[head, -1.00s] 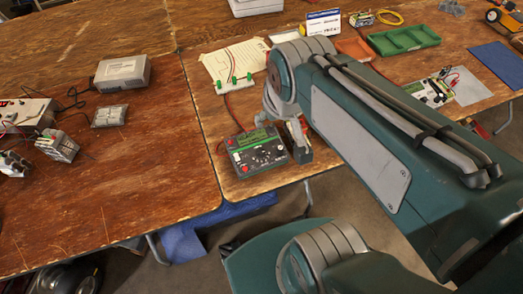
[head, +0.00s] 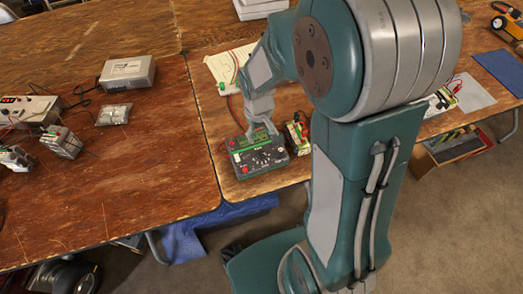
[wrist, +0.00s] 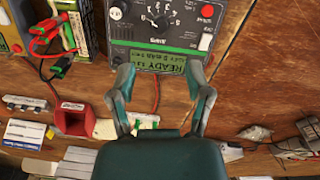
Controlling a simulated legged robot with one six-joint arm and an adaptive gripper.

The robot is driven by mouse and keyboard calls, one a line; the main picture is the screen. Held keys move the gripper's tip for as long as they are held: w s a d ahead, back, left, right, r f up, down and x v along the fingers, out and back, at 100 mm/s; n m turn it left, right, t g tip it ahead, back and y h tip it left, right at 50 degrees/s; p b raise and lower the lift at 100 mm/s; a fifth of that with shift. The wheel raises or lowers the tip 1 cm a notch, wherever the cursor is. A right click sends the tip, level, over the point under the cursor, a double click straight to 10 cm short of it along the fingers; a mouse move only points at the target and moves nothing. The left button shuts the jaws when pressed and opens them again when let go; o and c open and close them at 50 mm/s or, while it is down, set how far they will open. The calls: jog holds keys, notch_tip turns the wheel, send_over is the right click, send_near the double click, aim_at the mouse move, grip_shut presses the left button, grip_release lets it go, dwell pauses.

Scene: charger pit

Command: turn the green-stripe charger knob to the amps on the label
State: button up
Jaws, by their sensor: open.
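The charger (head: 258,158) is a dark grey-green box lying on the brown wooden table, with a red button and a black face. In the wrist view, the charger (wrist: 120,47) is upside down at the top, showing a numbered dial with a knob (wrist: 154,17), a red button and a lit green display (wrist: 146,62) reading READY. My gripper (wrist: 159,68) is open and empty, its two fingertips spread at the display side of the charger, apart from the knob. In the head view, my gripper (head: 262,128) is above the charger's far part and the fingertips are hard to make out.
A battery pack (head: 298,133) with leads stands right beside the charger; it shows in the wrist view (wrist: 70,30) with red and green plugs. A red open box (wrist: 75,120) lies beyond. Other packs (head: 60,140) and a grey box (head: 127,71) are on the left table.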

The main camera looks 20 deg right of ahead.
aim_at(261, 154)
notch_tip(261, 154, down, 10)
jog(key=shift+d, duration=0.15)
dwell(0.3)
grip_shut()
